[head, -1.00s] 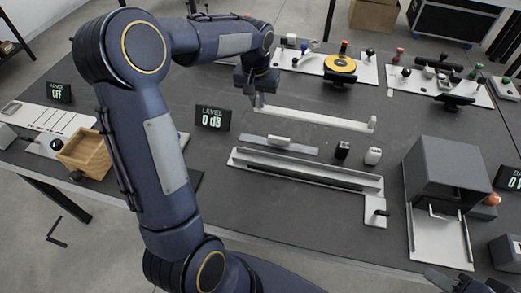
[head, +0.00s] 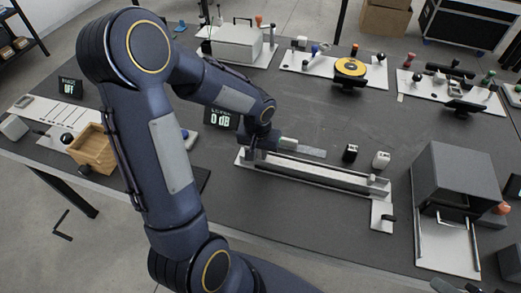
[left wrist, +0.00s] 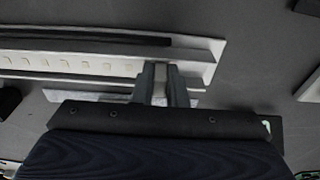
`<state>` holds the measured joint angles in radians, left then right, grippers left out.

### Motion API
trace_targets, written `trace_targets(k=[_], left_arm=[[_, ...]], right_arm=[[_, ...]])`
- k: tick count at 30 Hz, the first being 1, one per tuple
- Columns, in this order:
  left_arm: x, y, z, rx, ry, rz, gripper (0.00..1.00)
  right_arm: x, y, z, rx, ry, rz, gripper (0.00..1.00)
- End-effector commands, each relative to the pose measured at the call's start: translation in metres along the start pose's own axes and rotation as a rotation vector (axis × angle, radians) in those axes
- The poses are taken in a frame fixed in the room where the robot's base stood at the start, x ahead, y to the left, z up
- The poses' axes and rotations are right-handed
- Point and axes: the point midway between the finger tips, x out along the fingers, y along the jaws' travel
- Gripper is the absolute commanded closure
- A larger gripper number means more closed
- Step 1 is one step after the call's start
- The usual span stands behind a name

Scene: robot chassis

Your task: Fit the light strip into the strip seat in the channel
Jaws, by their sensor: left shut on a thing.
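The channel (head: 245,161) is a long pale tray with raised walls on the dark table, running from centre left to lower right. The light strip (head: 315,175) is a thin pale bar lined up along the channel. In the left wrist view, its row of small squares (left wrist: 85,67) shows between the channel walls. My left gripper (head: 255,150) is over the channel's left end; in the left wrist view it (left wrist: 163,85) is shut on the strip's end. I cannot tell whether the strip is fully down in the seat, which it hides. A dark piece of my right gripper (head: 452,287) shows at the bottom edge.
A flat plate with a pale handle (head: 310,152) lies just behind the channel. A black block (head: 350,153) and a white block (head: 381,160) stand near its right end. A black-handled latch (head: 384,214) is in front there. A grey box (head: 455,175) stands to the right.

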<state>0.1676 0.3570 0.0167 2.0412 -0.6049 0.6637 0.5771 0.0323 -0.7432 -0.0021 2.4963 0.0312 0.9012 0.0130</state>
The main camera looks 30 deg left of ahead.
Motion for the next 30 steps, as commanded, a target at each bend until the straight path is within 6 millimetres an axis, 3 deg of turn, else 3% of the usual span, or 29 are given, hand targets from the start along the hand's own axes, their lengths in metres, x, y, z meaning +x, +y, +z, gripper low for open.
trace_targets(k=[11, 12, 16, 25, 30], left_arm=[[0.005, 0.000, -0.002, 0.001, 0.009, 0.001, 1.00], [0.003, 0.000, -0.003, 0.001, 0.009, 0.001, 0.83], [0.003, 0.000, -0.003, 0.001, 0.009, 0.001, 0.66], [0.001, 0.000, -0.004, 0.001, 0.011, 0.001, 0.66], [-0.017, 0.000, -0.005, 0.001, 0.017, 0.001, 0.66]], right_arm=[[0.007, 0.003, 0.004, 0.000, 0.000, 0.000, 0.64], [0.005, 0.002, 0.003, 0.000, -0.001, 0.000, 0.64], [0.005, 0.002, 0.002, 0.000, 0.000, 0.000, 0.64], [0.003, 0.001, 0.002, 0.000, 0.000, 0.000, 0.64], [-0.001, -0.001, -0.001, 0.000, 0.000, 0.000, 0.64]])
